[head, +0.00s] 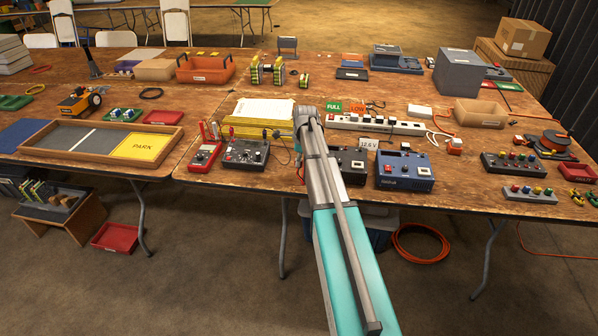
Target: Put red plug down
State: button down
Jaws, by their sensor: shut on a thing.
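My arm reaches up over the middle of the wooden table, and its wrist end hides most of my gripper (308,115). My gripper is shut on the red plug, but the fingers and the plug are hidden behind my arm. A thin orange-red cord (300,174) shows just left of my arm, by a black box mostly hidden behind it. A blue charger box (405,172) stands right of my arm, with a 12.6 V sign (369,144) behind it. A grey box with knobs (245,154) and a red meter (205,156) stand to the left.
A white power strip (378,124) lies behind the sign. A yellow rack (258,127) with papers is left of my wrist. A wooden tray marked PARK (141,147) is further left. Button boxes (514,163) and an orange cord reel (556,141) stand at the right.

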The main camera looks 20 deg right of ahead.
aim_at(298, 175)
jog(key=shift+w+f, duration=0.1)
dwell(0.3)
jog(key=shift+w+d+f+b, duration=0.15)
jog(key=shift+w+f+b, duration=0.35)
jog(key=shift+f+b, duration=0.2)
jog(key=shift+s+f+b, duration=0.15)
jog(key=shift+f+b, duration=1.15)
jog(key=shift+f, duration=0.15)
jog(key=shift+c, duration=2.4)
grip_release()
jog(key=shift+r, duration=0.25)
jog(key=r+p, duration=0.8)
jog(key=d+r+p, duration=0.1)
jog(key=r+p, duration=0.2)
jog(key=p, duration=0.1)
jog(key=shift+s+r, duration=0.4)
